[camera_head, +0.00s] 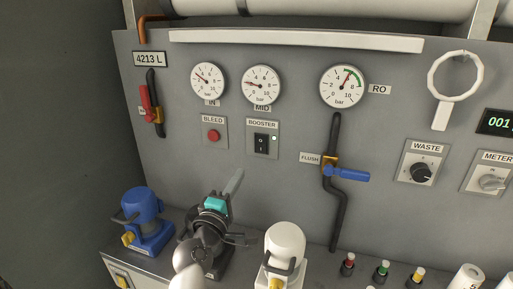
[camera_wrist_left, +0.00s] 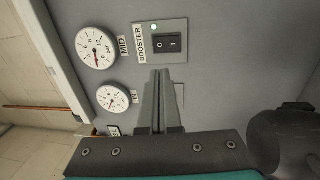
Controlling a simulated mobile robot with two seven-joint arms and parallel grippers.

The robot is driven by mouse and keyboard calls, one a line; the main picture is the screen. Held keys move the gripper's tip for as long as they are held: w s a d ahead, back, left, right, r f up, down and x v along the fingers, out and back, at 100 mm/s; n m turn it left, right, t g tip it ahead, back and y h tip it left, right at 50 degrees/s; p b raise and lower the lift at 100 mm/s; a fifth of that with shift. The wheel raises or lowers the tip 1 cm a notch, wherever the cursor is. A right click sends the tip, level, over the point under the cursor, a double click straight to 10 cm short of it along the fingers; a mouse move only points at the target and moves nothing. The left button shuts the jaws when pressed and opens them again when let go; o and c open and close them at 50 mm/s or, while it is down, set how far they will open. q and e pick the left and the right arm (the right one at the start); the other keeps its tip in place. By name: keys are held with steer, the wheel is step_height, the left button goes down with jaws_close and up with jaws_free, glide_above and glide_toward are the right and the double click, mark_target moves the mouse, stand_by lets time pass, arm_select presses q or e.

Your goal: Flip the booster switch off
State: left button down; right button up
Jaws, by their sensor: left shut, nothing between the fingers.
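The booster switch (camera_head: 261,144) is a black rocker on a light plate labelled BOOSTER, below the MID gauge. A small pale green lamp (camera_head: 274,138) beside it looks lit. The switch also shows in the left wrist view (camera_wrist_left: 167,44), with its lamp (camera_wrist_left: 154,27). I cannot tell which side of the rocker is pressed in. My left gripper (camera_head: 238,173) is shut and empty, below and left of the switch plate. In the left wrist view its closed fingers (camera_wrist_left: 160,73) point at the plate and end just short of it in the picture. My right gripper is not in view.
The red bleed button (camera_head: 213,136) is left of the switch; my fingers hide most of its plate in the wrist view. A blue-handled flush valve (camera_head: 348,175) is at right. A blue unit (camera_head: 144,205) and a white unit (camera_head: 286,243) stand on the ledge.

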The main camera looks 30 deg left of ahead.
mark_target(260, 140)
arm_select(q)
steer(key=x, duration=1.3)
steer(key=shift+w+b, duration=0.2)
steer(key=shift+b, duration=0.1)
steer(key=shift+w+r, duration=0.15)
steer(key=shift+w, duration=0.15)
steer(key=shift+w+a+r, duration=0.1)
steer(key=shift+w, duration=0.05)
